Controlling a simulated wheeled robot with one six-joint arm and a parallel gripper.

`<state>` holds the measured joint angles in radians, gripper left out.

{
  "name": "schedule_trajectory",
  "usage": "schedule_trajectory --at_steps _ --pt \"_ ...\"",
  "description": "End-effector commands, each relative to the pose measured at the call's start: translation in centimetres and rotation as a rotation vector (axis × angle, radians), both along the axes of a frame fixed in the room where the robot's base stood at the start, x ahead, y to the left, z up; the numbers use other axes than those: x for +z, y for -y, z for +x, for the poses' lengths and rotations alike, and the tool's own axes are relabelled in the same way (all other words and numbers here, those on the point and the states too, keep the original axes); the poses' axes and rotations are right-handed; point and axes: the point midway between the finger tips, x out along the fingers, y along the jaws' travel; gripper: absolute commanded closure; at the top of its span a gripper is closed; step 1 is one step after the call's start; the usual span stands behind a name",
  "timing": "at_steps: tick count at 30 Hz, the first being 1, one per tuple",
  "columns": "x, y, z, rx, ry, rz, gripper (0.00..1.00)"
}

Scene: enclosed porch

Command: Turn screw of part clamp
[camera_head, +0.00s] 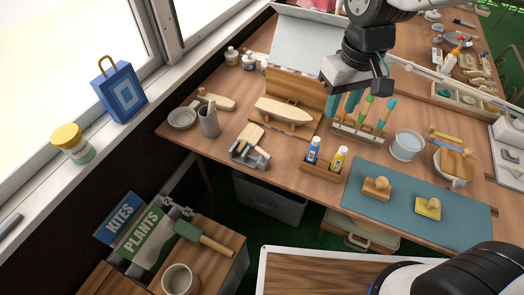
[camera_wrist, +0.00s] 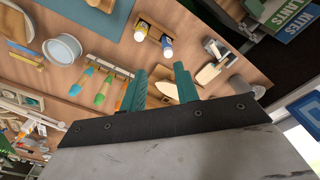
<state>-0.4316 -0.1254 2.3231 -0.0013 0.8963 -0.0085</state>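The part clamp (camera_head: 250,155) is a small grey metal vise on the wooden table, left of centre in the head view, with a pale wooden piece (camera_head: 251,135) in it. It also shows in the wrist view as the part clamp (camera_wrist: 217,48), with the wooden piece (camera_wrist: 208,74) beside its metal. I cannot clearly make out its screw. My gripper (camera_head: 346,103) has teal fingers, which stand apart and hold nothing in the wrist view (camera_wrist: 160,88). It is above the table, to the right of the clamp and well apart from it.
A wooden boat hull (camera_head: 285,110) stands between the clamp and my gripper. Bottles in a wooden holder (camera_head: 320,172) are right of the clamp. A grey cup (camera_head: 209,121) stands to its left. Brushes in a rack (camera_head: 357,131) stand beneath my gripper.

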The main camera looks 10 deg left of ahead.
Motion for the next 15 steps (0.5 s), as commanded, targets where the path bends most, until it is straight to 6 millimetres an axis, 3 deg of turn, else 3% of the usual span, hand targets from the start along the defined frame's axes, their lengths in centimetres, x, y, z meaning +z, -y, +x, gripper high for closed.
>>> schedule_trajectory --at_steps 1,6,10,15 --pt "-1.9 -2.6 0.7 0.054 -0.016 -0.008 0.69" --pt "-7.3 -9.9 1.8 0.191 -0.032 -0.019 0.69" --pt "-10.5 -13.6 1.7 0.260 -0.039 -0.023 0.69" --pt "-12.6 -15.7 1.3 0.300 -0.041 -0.026 0.69"
